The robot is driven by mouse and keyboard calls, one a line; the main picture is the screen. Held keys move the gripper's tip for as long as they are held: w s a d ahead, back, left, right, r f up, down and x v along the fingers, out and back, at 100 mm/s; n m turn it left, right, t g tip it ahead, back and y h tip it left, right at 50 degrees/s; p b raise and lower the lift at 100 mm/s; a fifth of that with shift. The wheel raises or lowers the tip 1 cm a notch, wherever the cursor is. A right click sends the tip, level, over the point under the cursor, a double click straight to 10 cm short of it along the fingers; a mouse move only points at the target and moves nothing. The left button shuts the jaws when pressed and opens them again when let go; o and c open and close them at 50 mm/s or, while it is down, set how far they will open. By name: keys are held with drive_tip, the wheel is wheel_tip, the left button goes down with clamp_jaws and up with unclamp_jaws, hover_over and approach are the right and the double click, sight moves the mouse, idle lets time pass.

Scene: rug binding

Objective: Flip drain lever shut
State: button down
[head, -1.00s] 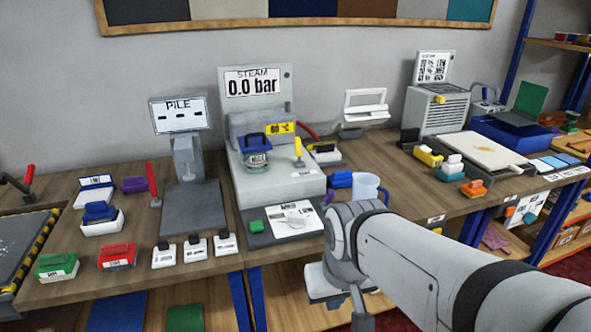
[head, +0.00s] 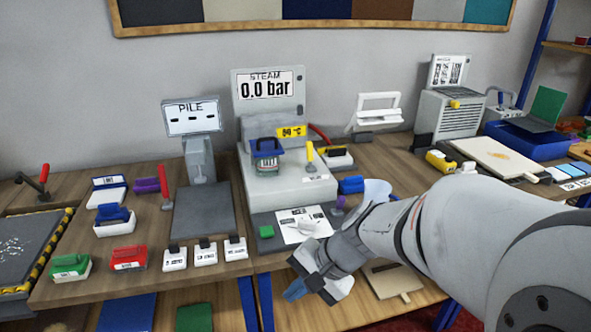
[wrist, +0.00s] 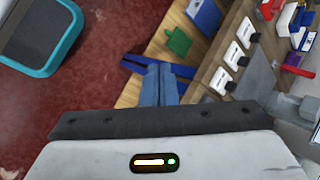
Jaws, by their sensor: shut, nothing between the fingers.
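The steam machine (head: 285,188) stands on the bench and its display reads 0.0 bar. A lever with a yellow handle (head: 310,152) stands upright on its right side. A red-handled lever (head: 320,133) leans behind it; I cannot read which one is the drain lever. My gripper (head: 297,290) is below and in front of the bench edge, well apart from both levers. Its blue fingers are together and empty, as the wrist view (wrist: 163,82) also shows. No lever on the machine shows in the wrist view.
A blue block (head: 351,185) and a light-blue mug (head: 377,191) stand right of the machine, close to my arm. White switch boxes (head: 205,253) line the front edge.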

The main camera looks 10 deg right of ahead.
drive_tip(key=w+d+m+t+y+p, duration=0.1)
drive_tip(key=w+d+m+t, duration=0.3)
drive_tip(key=w+m, duration=0.35)
drive_tip(key=w+d+m+t+p, duration=0.2)
drive_tip(key=w+d+m+t, duration=0.15)
drive_tip(key=w+m, duration=0.35)
drive_tip(key=d+f+m+t+h, duration=0.1)
drive_tip(key=d+f+m+h, duration=0.1)
drive_tip(key=d+m, duration=0.4)
drive_tip(key=w+d+f+m+t+h, duration=0.1)
drive_tip(key=d+f+m+t+h, duration=0.1)
drive_tip(key=d+m+h, duration=0.2)
drive_tip(key=d+m, duration=0.2)
drive_tip(key=d, duration=0.2)
drive_tip(key=shift+w+d+h+p, duration=0.2)
drive_tip(key=shift+w+h+p, duration=0.1)
drive_tip(key=shift+h+p, duration=0.1)
drive_tip(key=shift+w+f, duration=0.1)
drive_tip(key=shift+f, duration=0.1)
